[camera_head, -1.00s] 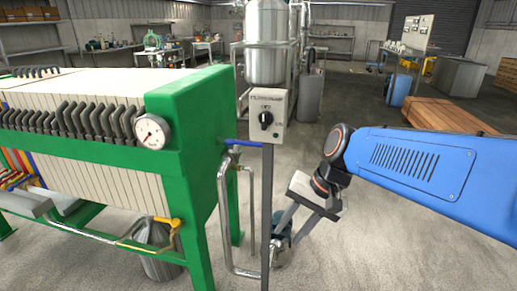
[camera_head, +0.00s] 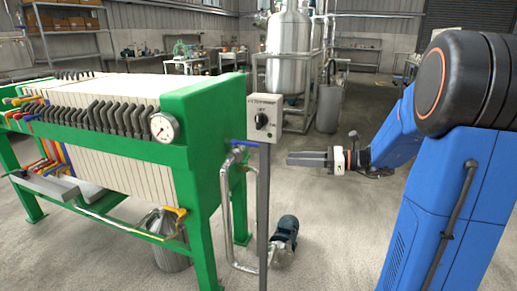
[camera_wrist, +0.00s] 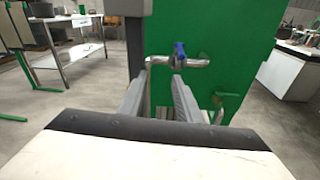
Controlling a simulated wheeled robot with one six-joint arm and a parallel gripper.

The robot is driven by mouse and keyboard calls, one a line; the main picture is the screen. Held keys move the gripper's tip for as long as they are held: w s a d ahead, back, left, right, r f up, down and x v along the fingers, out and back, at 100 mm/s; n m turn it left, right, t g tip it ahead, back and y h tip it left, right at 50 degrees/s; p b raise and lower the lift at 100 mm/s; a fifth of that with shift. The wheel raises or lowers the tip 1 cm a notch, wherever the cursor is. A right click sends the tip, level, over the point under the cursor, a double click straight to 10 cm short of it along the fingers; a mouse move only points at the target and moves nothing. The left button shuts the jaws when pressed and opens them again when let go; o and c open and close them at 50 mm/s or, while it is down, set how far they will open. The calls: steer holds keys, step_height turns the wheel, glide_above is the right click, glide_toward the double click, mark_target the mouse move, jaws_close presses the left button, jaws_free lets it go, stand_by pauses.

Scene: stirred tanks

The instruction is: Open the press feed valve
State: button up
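The press feed valve shows as a blue lever handle (camera_head: 245,143) on the silver pipe at the right end of the green press. In the wrist view the blue handle (camera_wrist: 180,50) stands upright on a horizontal stretch of pipe, just above and beyond the right fingertip. My gripper (camera_head: 290,157) points left toward the valve, with the grey post between them in the head view and a gap before the post. In the wrist view my gripper (camera_wrist: 161,78) has its two fingers apart, with nothing held between them.
A grey post (camera_head: 264,200) carries a control box with a black knob (camera_head: 262,121) beside the valve; the post (camera_wrist: 135,50) stands left of the fingers in the wrist view. The green press (camera_head: 205,130) is behind the valve.

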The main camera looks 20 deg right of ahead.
mark_target(257, 145)
steer(key=w+d+m+t, duration=0.2)
steer(key=d, duration=0.2)
steer(key=x, duration=1.7)
steer(key=shift+a+r, duration=0.25)
steer(key=shift+r, duration=0.15)
steer(key=shift+c, duration=0.7)
jaws_close()
